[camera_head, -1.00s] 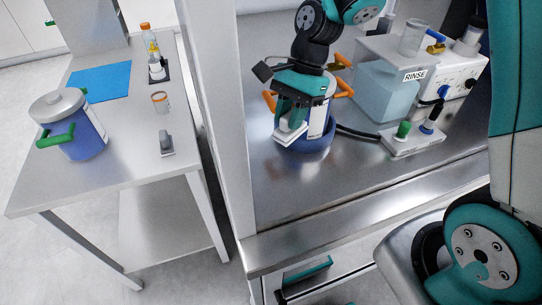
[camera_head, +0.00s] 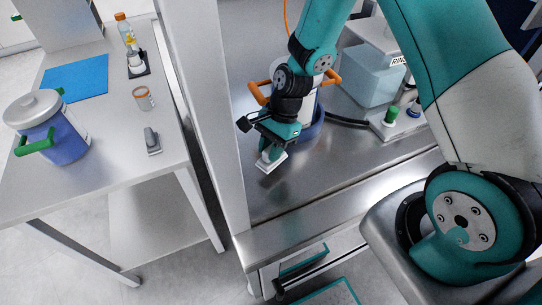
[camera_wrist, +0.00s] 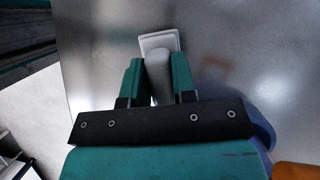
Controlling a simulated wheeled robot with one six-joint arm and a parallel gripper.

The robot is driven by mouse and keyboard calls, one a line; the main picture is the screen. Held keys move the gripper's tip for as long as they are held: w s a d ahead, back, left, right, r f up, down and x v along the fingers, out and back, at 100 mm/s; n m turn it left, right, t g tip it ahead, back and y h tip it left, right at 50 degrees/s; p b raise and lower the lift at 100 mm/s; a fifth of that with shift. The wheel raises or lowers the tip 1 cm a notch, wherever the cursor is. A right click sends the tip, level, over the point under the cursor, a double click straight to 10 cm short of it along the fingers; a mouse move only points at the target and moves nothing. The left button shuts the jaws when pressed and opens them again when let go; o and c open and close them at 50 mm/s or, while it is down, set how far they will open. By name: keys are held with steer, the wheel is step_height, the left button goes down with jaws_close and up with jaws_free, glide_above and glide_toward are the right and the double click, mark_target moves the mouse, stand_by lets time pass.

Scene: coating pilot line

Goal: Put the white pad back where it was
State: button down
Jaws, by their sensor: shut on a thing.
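The white pad (camera_head: 271,161) is a small flat square with a light grey grip. My gripper (camera_head: 270,151) is shut on it and holds it over the steel bench, left of and in front of the blue pot with orange handles (camera_head: 311,133). In the wrist view the pad (camera_wrist: 158,41) shows beyond the teal fingers of my gripper (camera_wrist: 156,78), which clasp its grip. I cannot tell how far the pad is above the bench. My arm partly hides the pot.
The bench (camera_head: 345,170) is clear in front. A post (camera_head: 211,110) stands close left. A RINSE tank (camera_head: 368,78) and a block with green and blue knobs (camera_head: 392,125) are to the right. The left table holds a lidded blue pot (camera_head: 62,140), blue sheet (camera_head: 75,79) and grey-handled item (camera_head: 152,141).

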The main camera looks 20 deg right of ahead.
steer(key=shift+f, duration=1.9)
steer(key=shift+f, duration=0.2)
steer(key=c, duration=0.9)
jaws_free()
steer(key=shift+r, duration=0.15)
